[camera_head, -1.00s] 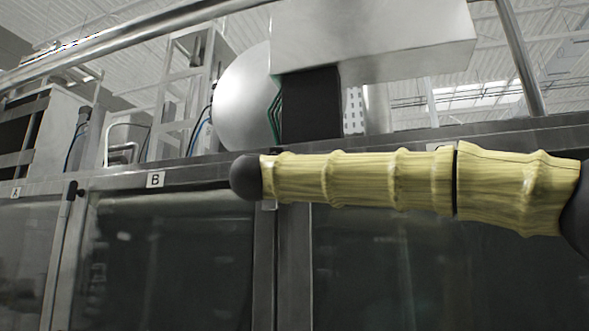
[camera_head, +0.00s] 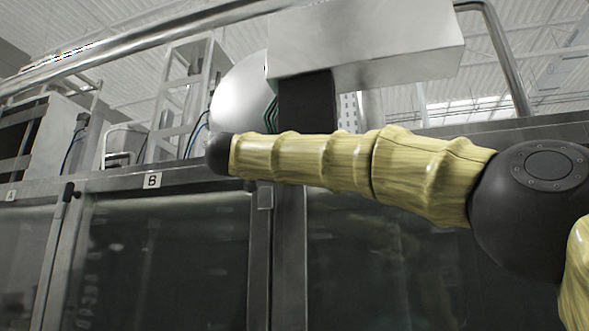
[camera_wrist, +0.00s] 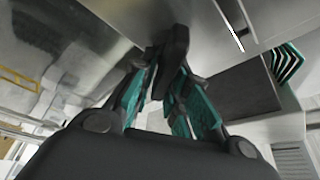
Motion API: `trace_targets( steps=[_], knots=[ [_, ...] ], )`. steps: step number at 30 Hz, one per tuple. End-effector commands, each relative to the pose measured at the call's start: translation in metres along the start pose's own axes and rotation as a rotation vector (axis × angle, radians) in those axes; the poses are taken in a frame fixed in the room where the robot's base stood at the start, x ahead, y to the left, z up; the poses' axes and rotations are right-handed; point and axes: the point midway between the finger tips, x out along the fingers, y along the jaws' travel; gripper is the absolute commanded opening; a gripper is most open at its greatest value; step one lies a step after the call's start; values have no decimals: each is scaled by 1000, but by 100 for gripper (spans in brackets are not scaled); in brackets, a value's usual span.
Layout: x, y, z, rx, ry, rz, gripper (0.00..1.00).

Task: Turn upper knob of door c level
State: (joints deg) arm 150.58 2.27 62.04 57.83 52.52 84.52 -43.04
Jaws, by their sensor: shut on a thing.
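In the wrist view my gripper (camera_wrist: 168,72) has its teal-padded fingers close together around a dark, elongated knob (camera_wrist: 177,45). The knob stands out from a grey metal surface and looks tilted in this view; its true angle is hard to tell. In the head view my yellow-sleeved arm crosses the frame front. The glass panel right of door B (camera_head: 400,265) is partly covered by my arm. No C label is visible.
Door B's label (camera_head: 152,181) and door A's label (camera_head: 11,195) are on the frame. Above are a metal box (camera_head: 365,45), a dark block (camera_head: 305,103) and a long pipe (camera_head: 150,42).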

Motion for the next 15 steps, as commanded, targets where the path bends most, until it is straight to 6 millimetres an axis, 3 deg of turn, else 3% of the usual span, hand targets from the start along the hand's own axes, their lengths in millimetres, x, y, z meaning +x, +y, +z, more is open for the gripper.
trace_targets(
  steps=[15],
  knots=[
    [0, 8, 2, 367, 0, 153, 0]
  ],
)
